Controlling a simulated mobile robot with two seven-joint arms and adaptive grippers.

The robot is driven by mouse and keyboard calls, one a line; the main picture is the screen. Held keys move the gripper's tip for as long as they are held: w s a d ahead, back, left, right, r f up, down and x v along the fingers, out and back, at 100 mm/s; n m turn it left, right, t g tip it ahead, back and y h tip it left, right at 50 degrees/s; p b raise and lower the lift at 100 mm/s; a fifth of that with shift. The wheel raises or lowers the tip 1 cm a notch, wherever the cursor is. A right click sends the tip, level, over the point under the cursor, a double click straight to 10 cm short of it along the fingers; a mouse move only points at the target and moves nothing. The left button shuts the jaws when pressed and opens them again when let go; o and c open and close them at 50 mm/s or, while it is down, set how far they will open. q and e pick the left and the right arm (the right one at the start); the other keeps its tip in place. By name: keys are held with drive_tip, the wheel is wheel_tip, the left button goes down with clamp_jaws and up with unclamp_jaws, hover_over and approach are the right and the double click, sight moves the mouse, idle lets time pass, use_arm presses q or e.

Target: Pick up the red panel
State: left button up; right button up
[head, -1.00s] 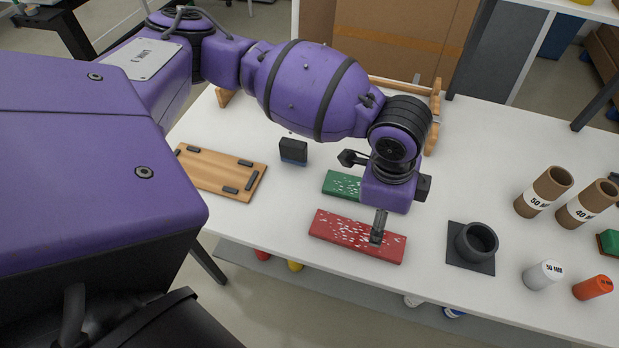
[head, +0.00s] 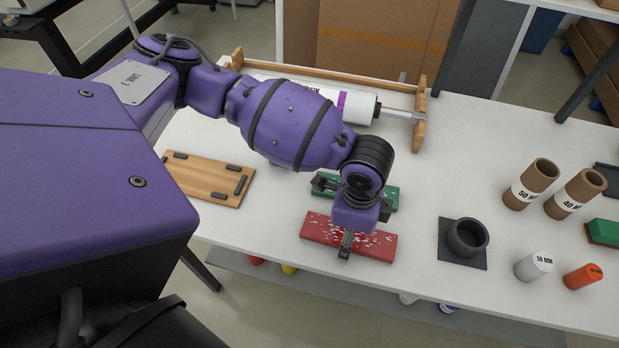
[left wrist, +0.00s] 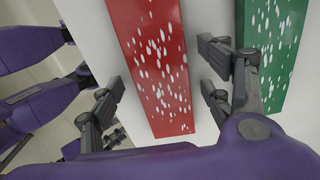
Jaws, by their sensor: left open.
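The red panel (head: 380,243), flecked with white, lies flat near the front edge of the white table. My left gripper (left wrist: 162,85) is open over it, with one finger along each long side in the left wrist view, where the red panel (left wrist: 153,55) shows between the fingers. In the head view my left gripper (head: 338,215) hangs over the middle of the red panel, and its wrist hides part of it. I cannot tell whether the fingers touch the panel. My right gripper is in neither view.
A green speckled panel (head: 385,192) lies just behind the red one; it is close beside one finger in the left wrist view (left wrist: 275,50). A wooden board (head: 205,180) lies left. A dark ring holder (head: 463,255) and several cylinders stand right. A wooden rack with a white roll (head: 360,107) is behind.

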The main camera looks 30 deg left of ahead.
use_arm(q)
drive_tip(key=shift+c, duration=0.5)
drive_tip(key=c, duration=1.1)
drive_tip(key=shift+r, duration=0.1)
drive_tip(key=shift+c, duration=1)
drive_tip(key=shift+r, duration=0.1)
